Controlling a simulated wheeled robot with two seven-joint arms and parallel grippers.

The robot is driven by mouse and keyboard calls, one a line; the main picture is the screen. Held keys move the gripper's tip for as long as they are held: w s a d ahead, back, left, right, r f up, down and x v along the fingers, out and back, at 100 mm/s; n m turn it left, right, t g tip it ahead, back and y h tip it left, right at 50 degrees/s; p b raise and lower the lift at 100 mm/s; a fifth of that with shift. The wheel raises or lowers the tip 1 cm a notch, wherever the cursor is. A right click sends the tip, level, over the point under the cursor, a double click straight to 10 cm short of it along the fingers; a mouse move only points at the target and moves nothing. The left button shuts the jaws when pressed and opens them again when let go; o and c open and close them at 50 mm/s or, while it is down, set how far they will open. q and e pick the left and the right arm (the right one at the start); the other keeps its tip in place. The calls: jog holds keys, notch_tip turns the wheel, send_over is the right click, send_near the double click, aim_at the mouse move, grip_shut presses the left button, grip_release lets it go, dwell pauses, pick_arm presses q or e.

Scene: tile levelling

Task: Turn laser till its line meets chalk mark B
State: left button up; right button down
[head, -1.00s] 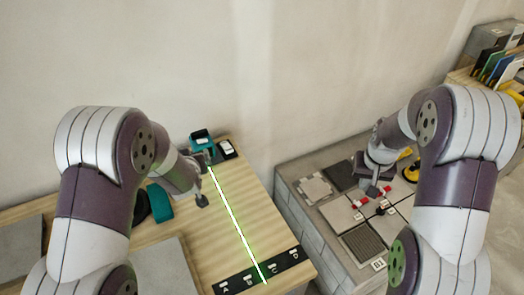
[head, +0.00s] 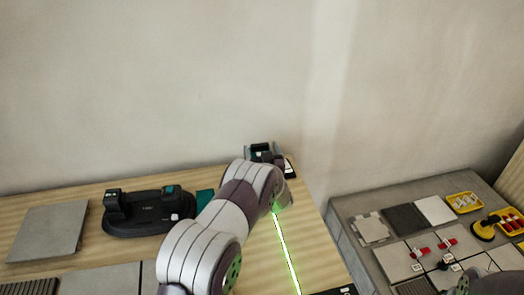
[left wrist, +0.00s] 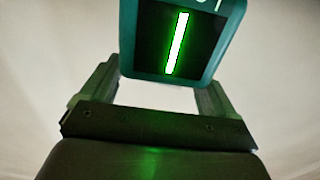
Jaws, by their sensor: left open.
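The laser (head: 262,150) is a teal and dark box at the bench's far end, partly hidden by my left arm. In the left wrist view the laser (left wrist: 183,45) fills the top centre, with a bright green strip in its dark window. My left gripper (head: 268,160) is open at the laser; its fingers stand on either side of it, and contact cannot be told. The green laser line (head: 287,250) runs down the bench and leaves the head view at the bottom. The dark mark strip (head: 340,291) shows only at its edge; mark B is out of view.
A black stand (head: 148,212) and grey tiles (head: 50,232) lie on the bench to the left. A small dark device with a pale screen (head: 289,168) is beside the laser. The right-hand platform (head: 350,215) holds tiles, red clips, a yellow tray (head: 465,202) and a yellow-and-black tool (head: 484,230).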

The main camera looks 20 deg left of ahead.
pick_arm(q)
jog(key=shift+w+a, duration=0.1)
jog(key=c, duration=1.1)
jog(key=shift+o, duration=0.2)
jog(key=shift+m+t+h+b, duration=0.3)
jog(key=shift+m+h, duration=0.1)
jog(key=shift+h, duration=0.1)
jog(key=o, duration=1.1)
jog(key=shift+c, duration=0.2)
